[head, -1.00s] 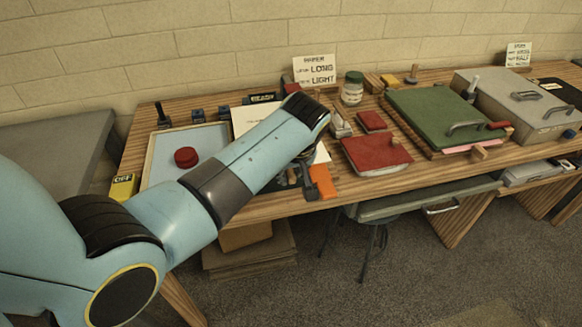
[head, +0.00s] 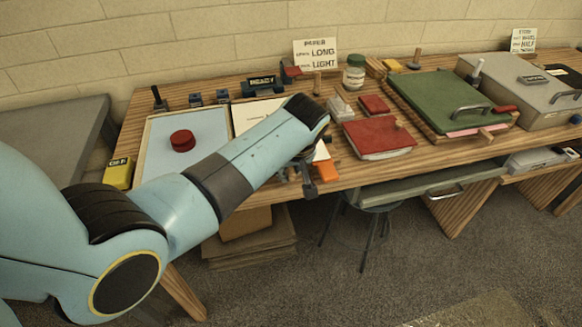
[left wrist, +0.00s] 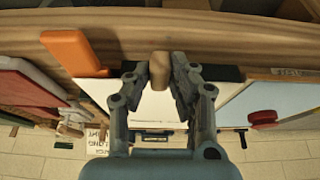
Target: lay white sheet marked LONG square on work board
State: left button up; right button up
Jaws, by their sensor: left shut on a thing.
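A white sheet (head: 254,113) lies on the bench beside the tray, partly covered by my left arm in the head view. The left wrist view shows a white sheet (left wrist: 150,112) beyond the fingers. I cannot read LONG on it. A dark surface (left wrist: 226,73), perhaps the work board, shows beside the fingers. My left gripper (head: 308,180) is at the bench's front edge by an orange piece (head: 326,170). In the left wrist view it is shut on a light wooden knob (left wrist: 159,70). Whether the knob joins the sheet is hidden. My right gripper is out of view.
A blue-grey tray (head: 212,122) with a red puck (head: 182,141) lies left. A PAPER sign (head: 317,53) naming LONG and LIGHT stands behind. Right are a jar (head: 354,73), red book-like pad (head: 378,138) and green board (head: 440,98). A stool (head: 372,210) stands below.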

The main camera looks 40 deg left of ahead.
pick_arm(q)
jog(key=o, duration=1.3)
jog(key=shift+o, duration=0.2)
jog(key=shift+r, duration=0.15)
notch_tip(320, 180, up, 5)
jog(key=p, duration=0.5)
jog(key=shift+r, duration=0.9)
jog(key=shift+s, duration=0.1)
